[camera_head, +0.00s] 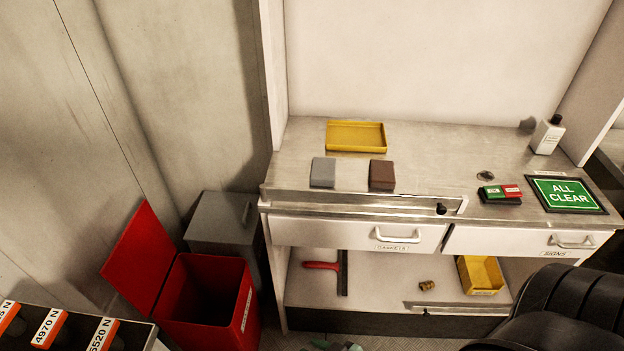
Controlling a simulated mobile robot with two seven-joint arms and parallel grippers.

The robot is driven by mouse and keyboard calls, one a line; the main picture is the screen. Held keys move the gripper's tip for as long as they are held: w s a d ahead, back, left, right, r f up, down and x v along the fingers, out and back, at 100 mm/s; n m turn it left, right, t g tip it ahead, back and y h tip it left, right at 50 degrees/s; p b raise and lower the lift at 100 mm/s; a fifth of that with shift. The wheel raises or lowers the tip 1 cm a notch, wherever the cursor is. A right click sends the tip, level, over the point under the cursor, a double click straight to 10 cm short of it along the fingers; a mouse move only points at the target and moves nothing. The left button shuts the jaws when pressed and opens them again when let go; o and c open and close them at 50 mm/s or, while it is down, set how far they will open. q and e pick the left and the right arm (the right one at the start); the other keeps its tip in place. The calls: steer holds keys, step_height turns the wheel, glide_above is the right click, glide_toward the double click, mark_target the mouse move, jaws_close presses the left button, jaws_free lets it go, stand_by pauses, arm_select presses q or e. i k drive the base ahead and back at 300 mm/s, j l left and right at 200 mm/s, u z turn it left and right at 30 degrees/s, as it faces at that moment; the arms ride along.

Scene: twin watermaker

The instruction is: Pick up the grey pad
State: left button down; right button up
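The grey pad (323,172) lies flat on the steel counter (440,150), left of centre and near its front edge. A dark brown pad (382,175) of similar size lies to its right, with a gap between them. Neither pad is covered by anything. No gripper fingers show in the head view. A black rounded part, probably of my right arm, fills the bottom right corner.
A yellow tray (356,123) sits behind the pads. A raised metal bar (350,199) runs along the front. Right are a red-green block (500,194), "ALL CLEAR" sign (565,195) and white bottle (547,136). An open red bin (246,312) stands lower left.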

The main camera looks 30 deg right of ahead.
mark_target(322, 170)
steer(key=z, duration=1.7)
